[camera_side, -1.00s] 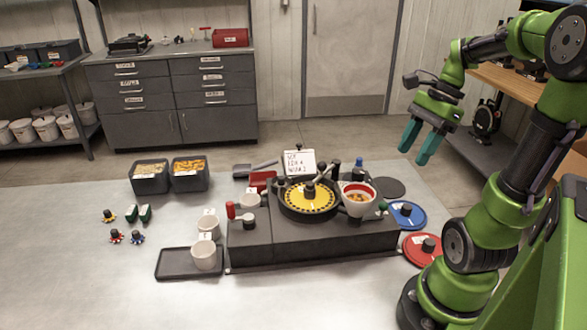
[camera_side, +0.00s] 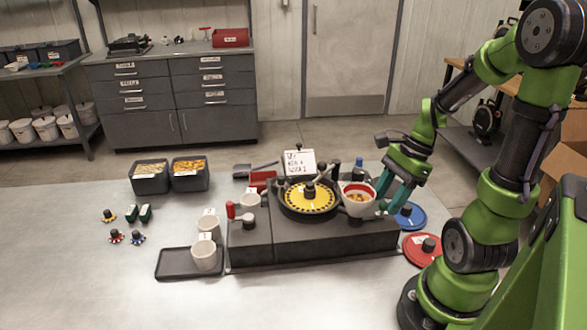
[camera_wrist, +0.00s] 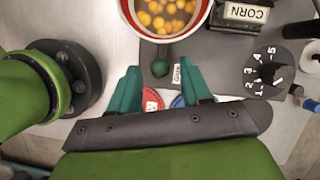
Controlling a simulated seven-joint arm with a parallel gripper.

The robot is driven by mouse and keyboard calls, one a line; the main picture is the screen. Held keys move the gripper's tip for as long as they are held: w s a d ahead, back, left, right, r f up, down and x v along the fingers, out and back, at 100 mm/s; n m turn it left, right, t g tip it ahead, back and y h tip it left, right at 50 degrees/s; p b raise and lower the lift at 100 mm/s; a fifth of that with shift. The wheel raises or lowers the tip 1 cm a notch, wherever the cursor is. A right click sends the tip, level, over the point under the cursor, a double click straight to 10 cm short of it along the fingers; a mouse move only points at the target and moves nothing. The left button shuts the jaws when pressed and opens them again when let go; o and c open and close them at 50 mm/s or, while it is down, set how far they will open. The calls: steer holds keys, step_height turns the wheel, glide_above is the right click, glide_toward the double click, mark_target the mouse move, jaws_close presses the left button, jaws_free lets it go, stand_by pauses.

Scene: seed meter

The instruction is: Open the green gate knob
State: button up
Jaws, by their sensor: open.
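The green gate knob (camera_wrist: 160,68) is a small dark green ball in the wrist view, just below the white hopper bowl with a red rim (camera_wrist: 165,12). In the side view the knob (camera_side: 383,206) is a small green spot at the right end of the dark seed meter (camera_side: 310,237). My gripper (camera_wrist: 158,74) is open, its teal fingertips on either side of the knob in the wrist view. In the side view my gripper (camera_side: 391,193) points down just above the knob and right of the bowl. I cannot tell the exact height gap, and no contact shows.
The bowl holds yellow kernels close to my fingers. A CORN-labelled block (camera_wrist: 243,14) and a numbered dial (camera_wrist: 263,76) lie to the right in the wrist view. Blue (camera_side: 408,215) and red (camera_side: 421,249) discs lie right of the meter.

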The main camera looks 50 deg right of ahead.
jaws_close()
steer(key=shift+s+d, duration=0.75)
jaws_free()
steer(key=shift+r, duration=0.1)
